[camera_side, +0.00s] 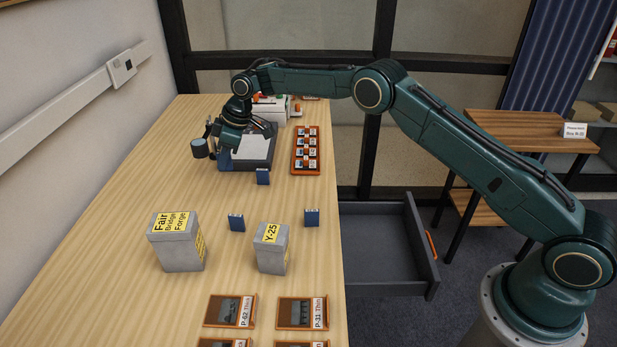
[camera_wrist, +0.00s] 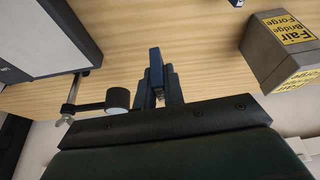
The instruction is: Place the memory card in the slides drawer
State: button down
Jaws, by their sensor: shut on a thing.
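My gripper (camera_side: 232,146) is above the back left part of the table, close to a grey and white machine. In the wrist view my gripper (camera_wrist: 160,90) is shut on a thin blue piece (camera_wrist: 156,68), which looks like the memory card. Its lower part is hidden between the fingers. Similar small blue pieces stand upright on the table: one (camera_side: 263,177) in front of the machine, one (camera_side: 236,222) and another (camera_side: 311,217) nearer the camera. An open, empty-looking grey drawer (camera_side: 420,245) with an orange handle juts out right of the table; I see no label on it.
The grey machine (camera_side: 258,150) stands beside an orange tray (camera_side: 318,151) of slides. A "Fair Bridge Forge" box (camera_side: 180,250) and a "Y-25" box (camera_side: 270,258) stand nearer. Orange-edged labelled plates (camera_side: 229,311) lie in front. The table's middle is mostly clear.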

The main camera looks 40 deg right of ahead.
jog(key=s+d, duration=0.8)
jog(key=d, duration=0.2)
jog(key=s+d, duration=0.7)
jog(key=d, duration=0.4)
jog(key=s+d, duration=0.2)
jog(key=s, duration=0.9)
jog(key=s+d+f+m, duration=0.1)
jog(key=s, duration=1.1)
jog(key=shift+s+d+f, duration=0.15)
jog(key=shift+d+f, duration=0.05)
jog(key=shift+d, duration=0.2)
jog(key=shift+f, duration=0.1)
send_over(387, 255)
jog(key=s+d, duration=0.1)
jog(key=shift+s+d+f, duration=0.1)
jog(key=shift+f, duration=3.9)
jog(key=shift+s+d+f, duration=0.1)
jog(key=shift+f, duration=3.9)
jog(key=shift+a+f, duration=0.1)
jog(key=shift+f, duration=0.05)
jog(key=shift+f, duration=1.75)
